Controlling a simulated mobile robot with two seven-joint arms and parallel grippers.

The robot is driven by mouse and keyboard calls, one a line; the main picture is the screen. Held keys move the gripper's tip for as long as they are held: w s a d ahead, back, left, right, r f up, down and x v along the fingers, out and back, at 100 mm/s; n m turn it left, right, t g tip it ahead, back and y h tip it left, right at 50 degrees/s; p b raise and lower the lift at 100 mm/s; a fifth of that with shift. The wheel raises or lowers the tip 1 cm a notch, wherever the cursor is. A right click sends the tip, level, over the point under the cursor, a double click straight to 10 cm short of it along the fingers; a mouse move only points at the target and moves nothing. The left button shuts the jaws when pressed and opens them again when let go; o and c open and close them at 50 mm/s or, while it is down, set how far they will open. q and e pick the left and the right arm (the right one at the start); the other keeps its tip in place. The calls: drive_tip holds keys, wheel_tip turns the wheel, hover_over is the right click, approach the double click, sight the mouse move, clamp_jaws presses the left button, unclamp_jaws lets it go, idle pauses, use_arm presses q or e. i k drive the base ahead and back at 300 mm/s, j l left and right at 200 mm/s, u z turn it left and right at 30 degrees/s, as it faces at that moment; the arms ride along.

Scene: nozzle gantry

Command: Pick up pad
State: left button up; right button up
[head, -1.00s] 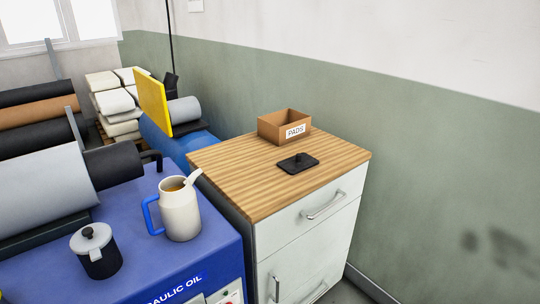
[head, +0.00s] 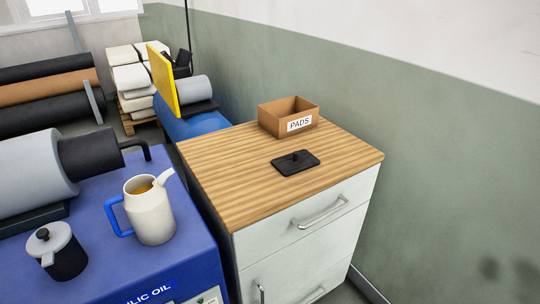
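A flat black pad (head: 296,163) with a small raised knob on top lies on the striped wooden top of a white cabinet. It lies in front of an open brown box (head: 288,117) labelled PADS, apart from it. The inside of the box is mostly hidden by its walls. Neither of my grippers shows in the head view.
The wooden cabinet top (head: 225,165) is otherwise clear. To its left, a blue machine (head: 90,262) holds a white jug (head: 151,212) with a blue handle and a small lidded black pot (head: 66,262). A green and white wall (head: 435,150) stands behind and right.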

sight(295, 162)
drive_tip(key=i+l+u, duration=0.15)
drive_tip(key=l+u, duration=0.25)
drive_tip(key=i+l+u, duration=0.1)
drive_tip(key=l+u, duration=0.25)
